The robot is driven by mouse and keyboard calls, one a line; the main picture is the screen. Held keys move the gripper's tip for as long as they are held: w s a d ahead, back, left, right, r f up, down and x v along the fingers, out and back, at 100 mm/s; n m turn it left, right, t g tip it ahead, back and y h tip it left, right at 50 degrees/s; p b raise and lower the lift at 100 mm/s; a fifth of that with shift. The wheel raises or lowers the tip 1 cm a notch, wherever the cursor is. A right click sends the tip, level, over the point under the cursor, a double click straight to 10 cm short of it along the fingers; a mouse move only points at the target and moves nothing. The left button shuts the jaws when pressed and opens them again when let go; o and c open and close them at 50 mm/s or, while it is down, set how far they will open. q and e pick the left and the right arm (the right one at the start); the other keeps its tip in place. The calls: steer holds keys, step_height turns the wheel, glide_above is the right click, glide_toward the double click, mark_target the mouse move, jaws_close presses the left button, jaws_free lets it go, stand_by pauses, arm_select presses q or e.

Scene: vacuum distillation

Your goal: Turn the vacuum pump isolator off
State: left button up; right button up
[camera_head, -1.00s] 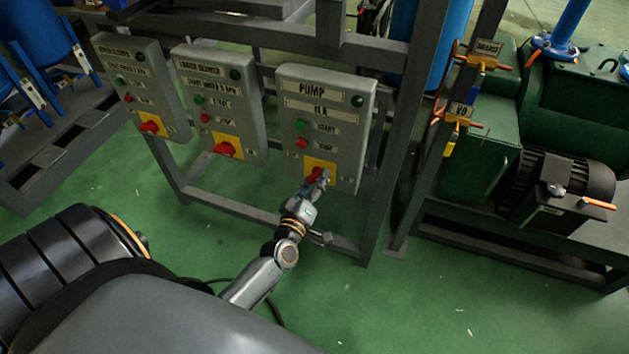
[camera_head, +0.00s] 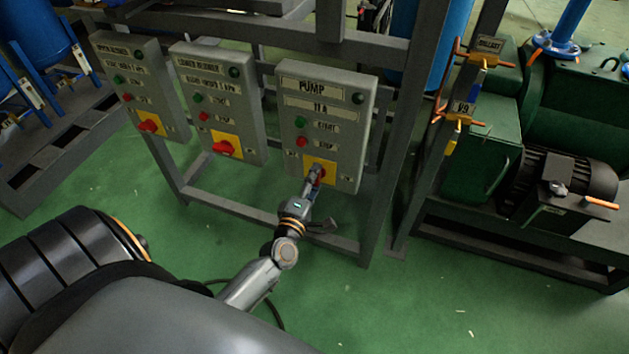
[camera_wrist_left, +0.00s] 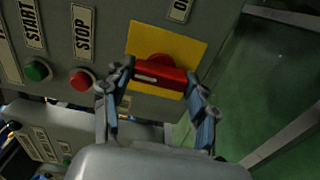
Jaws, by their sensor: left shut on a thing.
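The pump panel (camera_head: 323,105) is a grey box marked PUMP. A yellow plate (camera_head: 331,169) near its bottom carries the red isolator handle, mostly hidden by my gripper in the head view. My left gripper (camera_head: 315,176) is at the handle. In the left wrist view the red handle (camera_wrist_left: 160,75) lies between the fingers of my left gripper (camera_wrist_left: 160,82), shut on its two ends. The handle runs along the panel's up-down direction there, before the yellow plate (camera_wrist_left: 190,47). My right gripper is not in view.
Red stop (camera_wrist_left: 81,80) and green start (camera_wrist_left: 38,71) buttons sit close to my left gripper. The lower reboiler panel (camera_head: 215,80) and another panel (camera_head: 130,70) stand to the left, their red handles roughly crosswise. A grey frame post (camera_head: 398,150) stands right; green floor is open in front.

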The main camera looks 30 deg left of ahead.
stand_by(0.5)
arm_select(q)
steer(key=o, duration=1.1)
steer(key=shift+o, duration=0.2)
steer(key=v, duration=1.2)
steer(key=shift+d, duration=0.1)
